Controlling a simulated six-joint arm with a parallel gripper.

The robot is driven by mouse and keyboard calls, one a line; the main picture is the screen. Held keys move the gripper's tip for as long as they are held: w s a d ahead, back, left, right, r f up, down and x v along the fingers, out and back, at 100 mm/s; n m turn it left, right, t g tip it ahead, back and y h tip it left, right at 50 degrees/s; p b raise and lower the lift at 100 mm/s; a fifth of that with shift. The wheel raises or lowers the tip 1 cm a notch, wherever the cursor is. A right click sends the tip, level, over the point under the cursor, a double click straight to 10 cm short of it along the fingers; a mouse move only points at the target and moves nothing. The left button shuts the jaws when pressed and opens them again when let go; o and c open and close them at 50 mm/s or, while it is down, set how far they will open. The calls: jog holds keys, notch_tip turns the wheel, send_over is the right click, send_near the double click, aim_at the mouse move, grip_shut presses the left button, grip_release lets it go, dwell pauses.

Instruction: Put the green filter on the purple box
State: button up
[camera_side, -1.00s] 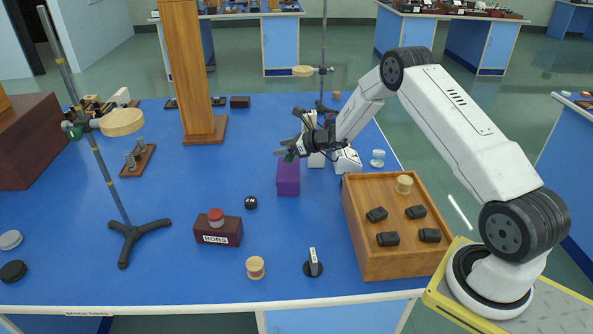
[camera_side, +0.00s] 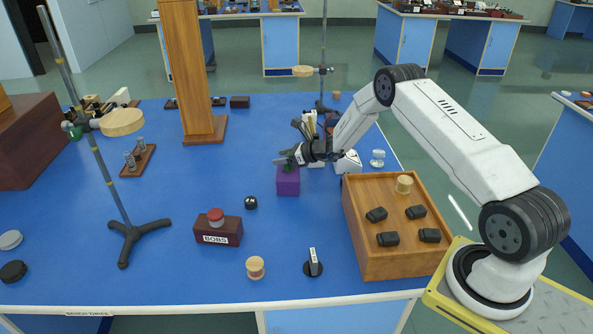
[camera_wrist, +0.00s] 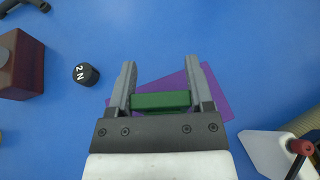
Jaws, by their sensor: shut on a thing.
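The green filter (camera_wrist: 160,101) is between the two fingers of my gripper (camera_wrist: 160,90), which are shut on it, in the wrist view. The purple box (camera_wrist: 210,92) lies behind and below the filter in that view. In the side view my gripper (camera_side: 288,160) is right over the top of the purple box (camera_side: 288,185), and the filter (camera_side: 288,168) shows as a small dark green patch at the box top. The gripper hides much of the box's upper face. I cannot tell whether the filter touches the box.
A black 2 N weight (camera_wrist: 86,74) stands left of the box. A white item with a red knob (camera_wrist: 300,147) is close on the right. A wooden tray (camera_side: 385,262) with several black pieces stands front right. A BOBS block (camera_side: 218,232) is front left. Blue bench around the box's front is clear.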

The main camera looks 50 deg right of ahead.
jog(key=o, duration=1.2)
jog(key=shift+f, duration=0.1)
jog(key=v, duration=1.2)
jog(key=shift+d, duration=0.1)
